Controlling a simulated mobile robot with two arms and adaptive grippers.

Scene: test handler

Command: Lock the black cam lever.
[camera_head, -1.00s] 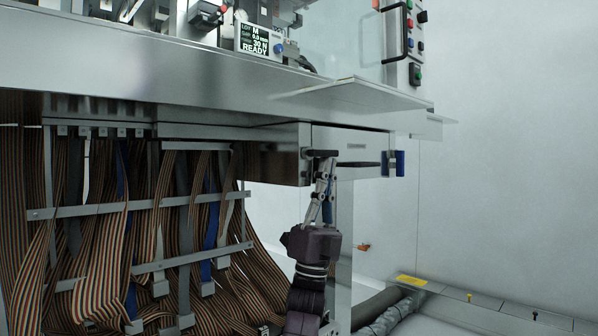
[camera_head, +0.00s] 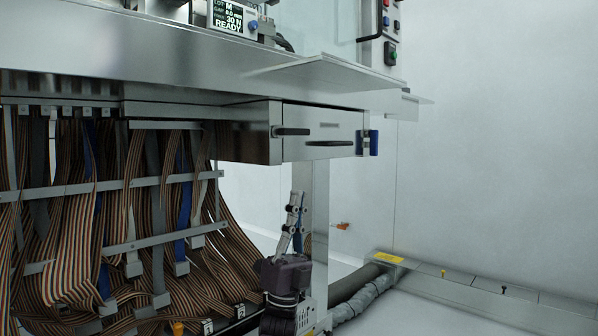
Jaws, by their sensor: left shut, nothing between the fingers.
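A short black lever (camera_head: 292,131) lies about level on the left part of the front of a metal drawer-like box (camera_head: 320,122) under the overhanging ledge. A longer dark bar (camera_head: 331,143) sits lower and to its right; I cannot tell for certain which one is the cam lever. My left gripper (camera_head: 297,200) points up from below. It is shut and empty, clear below the box and apart from both black parts. My right gripper is not in view.
Striped ribbon cables (camera_head: 150,215) hang on metal rails at the left. A thin metal shelf (camera_head: 335,70) juts out above the box. A blue part (camera_head: 373,143) stands at the box's right end. A metal post (camera_head: 318,180) is just right of my gripper.

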